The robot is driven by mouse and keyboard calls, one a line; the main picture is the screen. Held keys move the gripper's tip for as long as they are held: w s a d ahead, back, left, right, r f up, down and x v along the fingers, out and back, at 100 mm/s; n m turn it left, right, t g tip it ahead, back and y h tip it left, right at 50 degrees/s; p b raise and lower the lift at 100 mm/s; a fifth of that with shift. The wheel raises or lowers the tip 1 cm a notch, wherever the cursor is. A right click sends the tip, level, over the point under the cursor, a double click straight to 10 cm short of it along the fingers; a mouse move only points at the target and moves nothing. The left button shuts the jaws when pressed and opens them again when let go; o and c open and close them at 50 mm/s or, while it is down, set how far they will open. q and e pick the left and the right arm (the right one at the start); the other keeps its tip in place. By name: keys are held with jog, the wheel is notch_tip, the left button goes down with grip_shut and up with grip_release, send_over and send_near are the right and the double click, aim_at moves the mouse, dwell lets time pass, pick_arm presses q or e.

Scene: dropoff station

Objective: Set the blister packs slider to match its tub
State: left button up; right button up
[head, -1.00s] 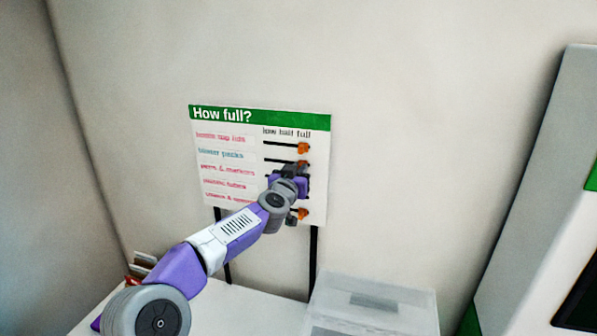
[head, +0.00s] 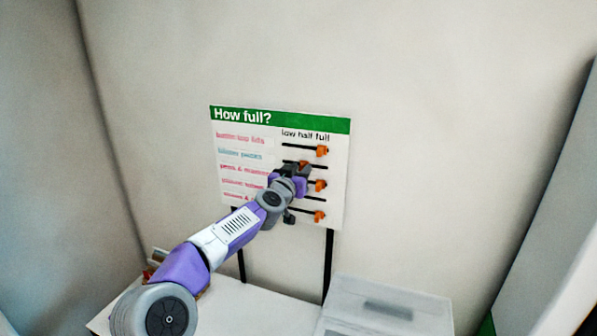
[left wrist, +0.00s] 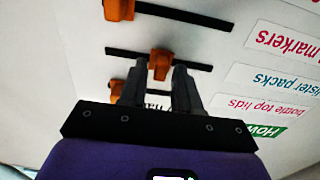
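The board (head: 240,180) headed "How full?" stands against the wall, with rows of labels and orange sliders on black slots. The blister packs label (head: 240,154) is in the second row; it also shows in the left wrist view (left wrist: 268,79). The blister packs slider (left wrist: 160,64) sits near the middle of its slot, around half, and its top peeks out in the head view (head: 303,162). My left gripper (left wrist: 160,68) is shut on this slider, one finger close on each side. The arm hides part of the lower rows. My right gripper is out of view.
The bottle top lids slider (head: 321,151) is at the full end, near my left finger in the wrist view. The pens slider (head: 320,185) is also near full. A clear lidded tub (head: 385,305) stands on the white table (head: 255,310) at lower right.

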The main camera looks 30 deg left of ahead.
pick_arm(q)
jog(key=shift+o, duration=0.4)
jog(key=s+d+b, duration=0.1)
jog(key=s+b, duration=0.4)
jog(key=s, duration=0.2)
jog(key=shift+s, duration=0.25)
jog(key=shift+d, duration=0.1)
